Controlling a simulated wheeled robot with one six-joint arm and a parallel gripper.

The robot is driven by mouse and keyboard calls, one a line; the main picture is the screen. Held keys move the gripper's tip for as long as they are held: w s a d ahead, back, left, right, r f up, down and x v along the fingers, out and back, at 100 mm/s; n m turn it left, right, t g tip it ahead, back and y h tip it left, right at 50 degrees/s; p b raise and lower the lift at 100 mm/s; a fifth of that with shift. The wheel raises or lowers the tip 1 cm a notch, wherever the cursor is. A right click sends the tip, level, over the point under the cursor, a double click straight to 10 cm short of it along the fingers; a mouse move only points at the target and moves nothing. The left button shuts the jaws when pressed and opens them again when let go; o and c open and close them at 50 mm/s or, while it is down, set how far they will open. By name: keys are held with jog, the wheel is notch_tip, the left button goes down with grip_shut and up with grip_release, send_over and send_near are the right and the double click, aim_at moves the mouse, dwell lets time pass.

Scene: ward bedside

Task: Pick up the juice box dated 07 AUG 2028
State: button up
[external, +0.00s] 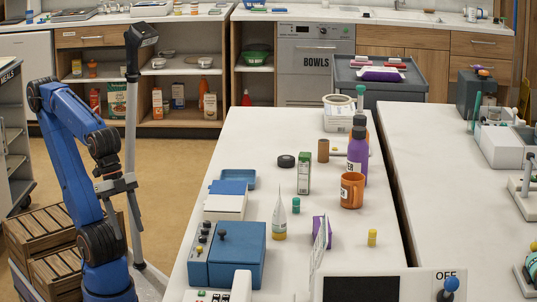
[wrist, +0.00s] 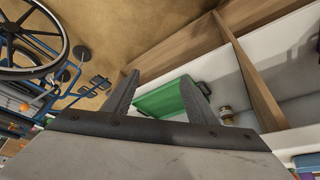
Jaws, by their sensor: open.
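A small green and white carton (external: 304,174) stands upright on the near white table in the external view; its printed date is too small to read. More cartons (external: 118,101) stand on the low cabinet shelf, also with no readable date. My gripper (external: 130,193) is to the left of the table, apart from these cartons. In the wrist view its two fingers (wrist: 167,79) are spread, with nothing held between them. No carton can be identified for certain in the wrist view.
An orange mug (external: 352,190), a purple bottle (external: 357,157) and a blue device (external: 236,254) stand on the table. A grey pole (external: 133,150) rises beside my arm. The wrist view shows a green bin (wrist: 168,101) beyond the fingers and a wheelchair (wrist: 30,45) at left.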

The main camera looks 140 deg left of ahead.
jog(key=w+a+r+m, duration=0.1)
jog(key=w+a+r, duration=0.5)
jog(key=r, duration=0.1)
jog(key=w+a+r+m+g, duration=0.1)
jog(key=w+a+r+m, duration=0.1)
jog(key=w+a+r, duration=0.4)
jog(key=w+a+r+m+g+h, duration=0.1)
jog(key=w+a+r, duration=0.5)
jog(key=w+r, duration=0.1)
jog(key=shift+w+r+m, duration=0.3)
jog(key=shift+w, duration=0.25)
jog(key=w+a+r+m+h, duration=0.1)
jog(key=w+a+r, duration=0.1)
jog(key=a, duration=0.5)
jog(key=w+a+r+m, duration=0.2)
jog(key=w+a, duration=0.1)
jog(key=a, duration=0.5)
jog(key=m+h, duration=0.2)
jog(key=m, duration=0.1)
send_near(303, 190)
jog(key=shift+y, duration=0.3)
jog(key=x, duration=0.7)
jog(key=shift+w+d+f, duration=0.1)
jog(key=shift+d+f, duration=0.05)
jog(key=shift+d, duration=0.2)
jog(key=c, duration=1.3)
